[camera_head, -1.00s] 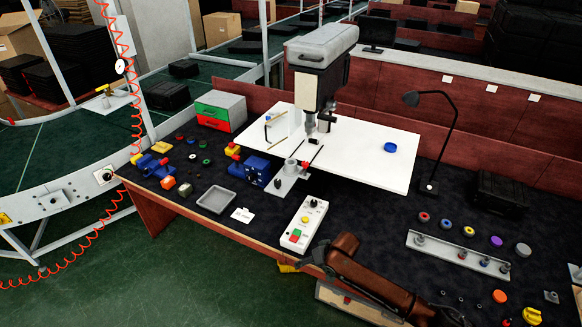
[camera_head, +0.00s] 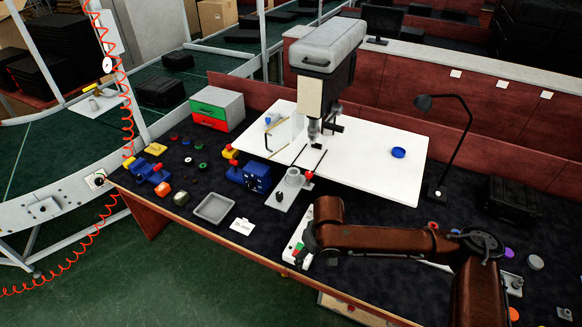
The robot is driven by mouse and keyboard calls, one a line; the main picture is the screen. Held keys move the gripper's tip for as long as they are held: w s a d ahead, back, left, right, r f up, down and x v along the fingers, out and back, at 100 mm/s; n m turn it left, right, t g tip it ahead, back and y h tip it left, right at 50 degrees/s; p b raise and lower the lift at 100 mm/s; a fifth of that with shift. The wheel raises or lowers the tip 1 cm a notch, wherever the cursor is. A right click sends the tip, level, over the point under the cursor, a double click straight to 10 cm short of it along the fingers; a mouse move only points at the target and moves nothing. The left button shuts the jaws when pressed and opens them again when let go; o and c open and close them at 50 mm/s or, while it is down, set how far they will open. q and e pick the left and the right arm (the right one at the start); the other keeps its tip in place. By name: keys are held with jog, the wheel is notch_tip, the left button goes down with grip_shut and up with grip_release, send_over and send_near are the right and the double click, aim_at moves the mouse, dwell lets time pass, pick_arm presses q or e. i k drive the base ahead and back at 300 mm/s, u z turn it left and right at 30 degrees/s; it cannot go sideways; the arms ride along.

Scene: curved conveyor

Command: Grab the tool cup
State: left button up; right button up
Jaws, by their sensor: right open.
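A small grey cylinder (camera_head: 293,175), the most cup-like thing I see, stands on a light plate (camera_head: 286,202) in front of the white board; I cannot tell for sure that it is the tool cup. My right gripper (camera_head: 308,250) is low over the white control box (camera_head: 296,244), nearer the table's front edge than the cylinder and apart from it. It is open, small and dark, partly hidden by my brown arm, with nothing seen in it. My left gripper is out of view.
A blue vise (camera_head: 250,174) is left of the cylinder, and a grey tray (camera_head: 213,208) lies further left. A desk lamp (camera_head: 425,103) stands at right. Small coloured parts lie at left.

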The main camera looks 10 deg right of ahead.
aim_at(293, 179)
jog(key=i, duration=1.5)
